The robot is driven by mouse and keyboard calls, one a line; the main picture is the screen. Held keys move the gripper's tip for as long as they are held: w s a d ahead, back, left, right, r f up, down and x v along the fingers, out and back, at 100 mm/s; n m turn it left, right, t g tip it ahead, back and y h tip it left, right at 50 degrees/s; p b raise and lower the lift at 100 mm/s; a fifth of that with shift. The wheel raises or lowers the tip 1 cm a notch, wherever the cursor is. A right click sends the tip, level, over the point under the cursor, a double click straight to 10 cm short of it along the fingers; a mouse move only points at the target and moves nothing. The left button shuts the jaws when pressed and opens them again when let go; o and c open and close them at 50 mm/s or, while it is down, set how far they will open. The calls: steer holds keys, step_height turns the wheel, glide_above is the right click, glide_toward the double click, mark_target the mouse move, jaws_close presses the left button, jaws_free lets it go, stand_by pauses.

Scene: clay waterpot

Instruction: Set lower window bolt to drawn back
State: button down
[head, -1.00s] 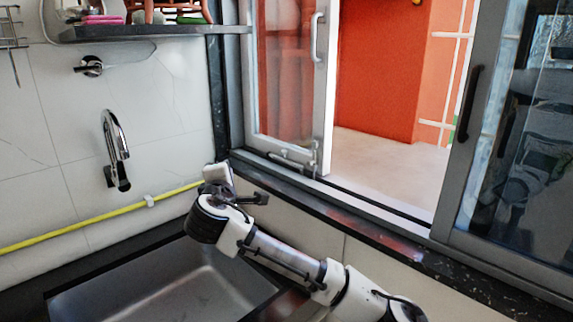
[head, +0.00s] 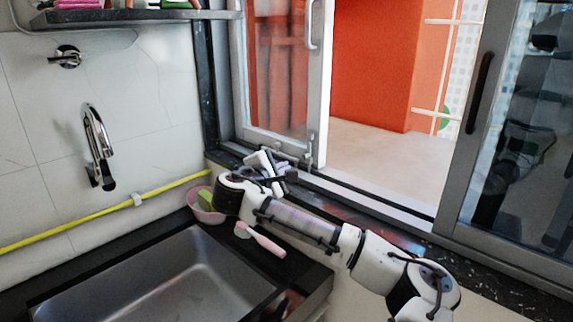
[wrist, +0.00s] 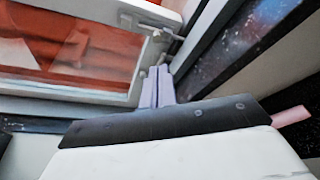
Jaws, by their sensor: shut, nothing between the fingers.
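The lower window bolt (head: 310,152) is a small metal fitting at the bottom corner of the sliding window sash (head: 276,138), by the sill. In the wrist view the bolt (wrist: 160,40) shows as a grey bracket with a short rod pointing right. My gripper (wrist: 157,75) is shut and empty, its pale fingers pointing at the foot of the bolt's corner. The fingertips look close below the fitting; I cannot tell whether they touch it. In the head view my gripper (head: 288,174) is over the sill, just left of and below the bolt, partly hidden by my wrist.
A sink (head: 160,285) lies below at left. A pink bowl (head: 203,214) with a green item and a pink-handled brush (head: 262,240) sit on the dark counter beside it. The window opening on the right is free. A yellow pipe (head: 100,212) runs along the wall.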

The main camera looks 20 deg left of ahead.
steer(key=p+x, duration=0.2)
steer(key=x, duration=0.6)
steer(key=shift+w, duration=0.3)
steer(key=shift+r+p, duration=0.65)
steer(key=shift+r, duration=0.8)
steer(key=shift+s, duration=0.1)
